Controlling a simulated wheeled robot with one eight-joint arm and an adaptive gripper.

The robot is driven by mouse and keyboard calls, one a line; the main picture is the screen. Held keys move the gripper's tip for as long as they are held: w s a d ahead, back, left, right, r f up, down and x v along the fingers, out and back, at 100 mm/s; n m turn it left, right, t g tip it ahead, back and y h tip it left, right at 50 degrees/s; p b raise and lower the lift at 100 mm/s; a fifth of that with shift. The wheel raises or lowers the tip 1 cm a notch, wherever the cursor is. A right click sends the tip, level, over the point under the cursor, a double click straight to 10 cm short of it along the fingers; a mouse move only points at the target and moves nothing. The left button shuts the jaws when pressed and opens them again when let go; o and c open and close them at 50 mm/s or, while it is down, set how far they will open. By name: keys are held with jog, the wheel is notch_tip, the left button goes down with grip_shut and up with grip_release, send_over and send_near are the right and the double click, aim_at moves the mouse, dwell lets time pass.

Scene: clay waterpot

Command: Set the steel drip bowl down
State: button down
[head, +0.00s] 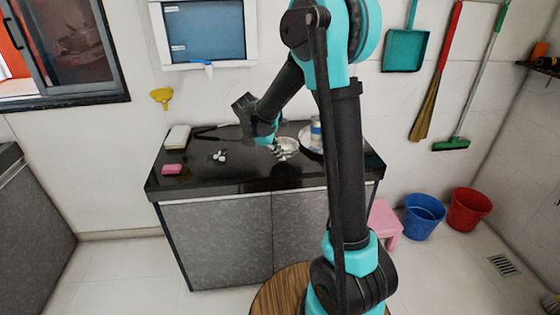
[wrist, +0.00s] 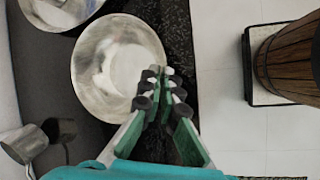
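The steel drip bowl (wrist: 105,45) is a wide, shallow, shiny bowl that fills the upper left of the wrist view. It also shows small in the head view (head: 290,143), over the back right of the black counter. My gripper (wrist: 164,72) has its fingertips close together at the bowl's right rim. One finger overlaps the bowl's inside and the other is outside the rim, so it looks shut on the rim. In the head view my gripper (head: 281,153) points down beside the bowl. Whether the bowl's base touches the counter cannot be told.
The black counter (head: 215,182) has clear room at its front. A pink sponge (head: 172,169), a white box (head: 178,137) and small metal items (head: 220,156) lie to the left. A can (head: 316,130) stands at the right. Another round steel dish (wrist: 60,10) is beside the bowl.

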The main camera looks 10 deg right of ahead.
jog(key=shift+f, duration=1.4)
jog(key=c, duration=1.7)
grip_release()
jog(key=v, duration=1.2)
jog(key=s+d+f+m+y, duration=0.2)
jog(key=s+d+f+m, duration=0.2)
jog(key=s, duration=0.4)
jog(key=s+d+f+m+t+y, duration=0.1)
jog(key=s+d+f+m, duration=0.3)
jog(key=s, duration=0.4)
jog(key=s+d+f+m+t+y, duration=0.1)
jog(key=s+d+f+m+y, duration=0.1)
jog(key=s, duration=0.6)
jog(key=shift+s+d+f+m+y, duration=0.2)
jog(key=shift+d+f+m, duration=0.3)
jog(key=shift+m, duration=0.4)
jog(key=shift+s+d+f+m+y, duration=0.15)
jog(key=shift+d+f+m, duration=0.35)
jog(key=shift+m, duration=0.4)
